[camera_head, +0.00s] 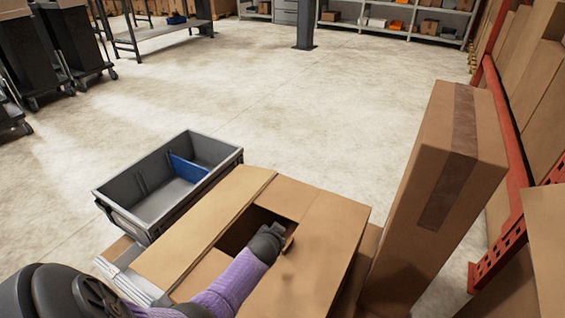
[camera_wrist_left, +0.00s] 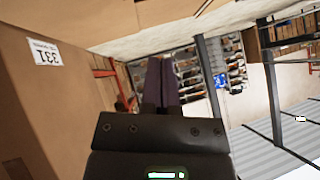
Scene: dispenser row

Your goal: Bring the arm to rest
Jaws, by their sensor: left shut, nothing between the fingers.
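My left arm comes in from the lower left in the head view, with a dark shoulder and a purple forearm link. Its dark left gripper (camera_head: 280,238) is over the opening of a cardboard box (camera_head: 310,235). Whether it touches the box I cannot tell. In the left wrist view the fingers of my left gripper (camera_wrist_left: 161,86) are together with nothing held between them. A large cardboard face with a white label (camera_wrist_left: 45,52) fills the left of that view. My right gripper is not in view.
A grey bin (camera_head: 150,213) with a blue divider (camera_head: 188,168) stands left of the box. A tall taped carton (camera_head: 435,190) stands close on the right, beside a red rack post (camera_head: 510,150). Wheeled dark units (camera_head: 70,40) are far left. The concrete floor (camera_head: 290,110) beyond is clear.

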